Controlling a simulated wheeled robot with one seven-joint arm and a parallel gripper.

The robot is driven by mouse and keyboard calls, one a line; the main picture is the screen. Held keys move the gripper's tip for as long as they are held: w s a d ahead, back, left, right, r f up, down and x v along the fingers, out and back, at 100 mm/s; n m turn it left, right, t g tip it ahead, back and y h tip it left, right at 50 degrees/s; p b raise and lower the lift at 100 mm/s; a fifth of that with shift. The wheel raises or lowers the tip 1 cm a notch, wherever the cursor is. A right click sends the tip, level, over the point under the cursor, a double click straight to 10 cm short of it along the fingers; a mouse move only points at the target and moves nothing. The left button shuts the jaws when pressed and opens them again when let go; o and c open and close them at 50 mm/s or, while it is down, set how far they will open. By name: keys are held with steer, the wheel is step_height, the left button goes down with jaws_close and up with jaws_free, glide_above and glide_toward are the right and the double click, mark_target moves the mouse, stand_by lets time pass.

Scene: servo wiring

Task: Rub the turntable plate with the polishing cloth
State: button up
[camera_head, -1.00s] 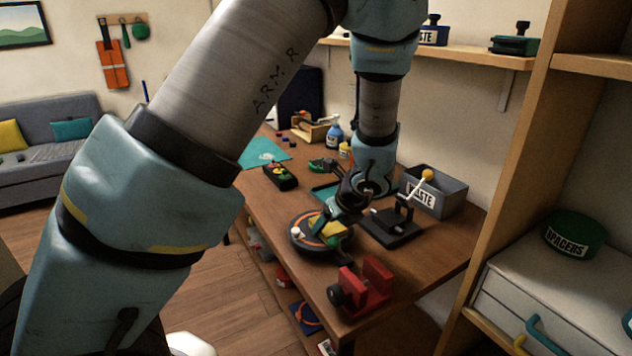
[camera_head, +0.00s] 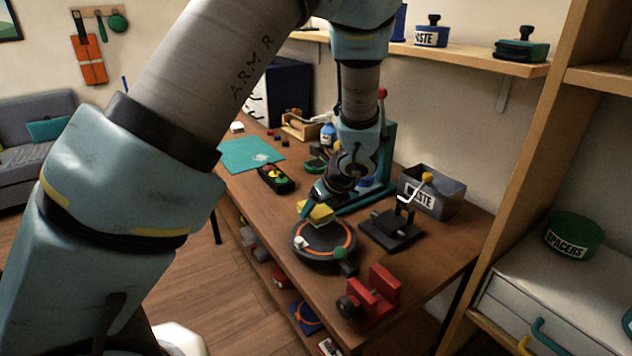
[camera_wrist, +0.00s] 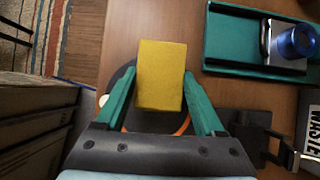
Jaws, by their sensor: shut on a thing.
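The turntable plate (camera_head: 322,243) is a round black disc with an orange ring, near the front edge of the workbench. The polishing cloth is a yellow block-like pad (camera_wrist: 161,75), also visible in the head view (camera_head: 316,211). My gripper (camera_wrist: 160,92) is shut on the cloth, with its green fingers on either side. In the head view my gripper (camera_head: 314,204) is at the far edge of the plate. The cloth covers part of the plate in the wrist view. I cannot tell whether cloth and plate touch.
A red vise (camera_head: 370,296) stands in front of the plate, and a black lever fixture (camera_head: 392,228) to its right. A grey waste bin (camera_head: 436,192) is behind that. A green-based press (camera_head: 372,197) stands behind my gripper. A dark pad with coloured buttons (camera_head: 275,179) lies to the left.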

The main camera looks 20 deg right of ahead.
steer(key=shift+r+p, duration=2.05)
steer(key=shift+r, duration=0.45)
